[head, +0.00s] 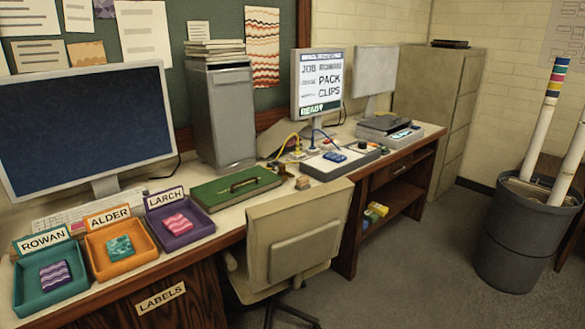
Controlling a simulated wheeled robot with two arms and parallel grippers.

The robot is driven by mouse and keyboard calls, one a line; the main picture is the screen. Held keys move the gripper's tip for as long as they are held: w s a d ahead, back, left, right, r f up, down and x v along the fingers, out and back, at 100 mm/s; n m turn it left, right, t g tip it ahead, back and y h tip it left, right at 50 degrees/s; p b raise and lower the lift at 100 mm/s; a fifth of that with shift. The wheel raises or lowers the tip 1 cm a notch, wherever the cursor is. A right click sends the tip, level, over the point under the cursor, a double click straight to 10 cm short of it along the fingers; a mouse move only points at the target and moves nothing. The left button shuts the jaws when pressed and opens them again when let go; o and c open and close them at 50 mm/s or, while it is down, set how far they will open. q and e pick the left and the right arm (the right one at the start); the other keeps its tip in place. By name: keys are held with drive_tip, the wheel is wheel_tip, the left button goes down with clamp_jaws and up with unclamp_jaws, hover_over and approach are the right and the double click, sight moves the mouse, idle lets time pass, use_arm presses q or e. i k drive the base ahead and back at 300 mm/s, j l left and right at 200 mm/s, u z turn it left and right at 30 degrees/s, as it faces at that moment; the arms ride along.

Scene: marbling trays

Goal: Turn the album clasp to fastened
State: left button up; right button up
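A green flat case (212,195), which looks like the album, lies on the desk in the head view, just right of the purple tray. A dark bar with brass-coloured ends (244,183) lies across its top; it may be the clasp. It is too small to tell whether it is fastened. A small brownish block (303,183) sits on the desk near the case's right end. Neither of my grippers is in view.
Trays marked ROWAN (22,290), ALDER (97,262) and LARCH (160,228) stand left of the case, each holding a patterned square. A beige chair (290,225) stands close before the desk. A bin (515,245) with tall rolls stands at right. Grey floor is open between.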

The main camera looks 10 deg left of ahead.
sight(282, 167)
drive_tip(key=i+u, duration=0.2)
drive_tip(key=u, duration=0.15)
drive_tip(key=i+l+u, duration=0.15)
drive_tip(key=u, duration=0.25)
drive_tip(key=i+l+u, duration=0.15)
drive_tip(key=u, duration=0.2)
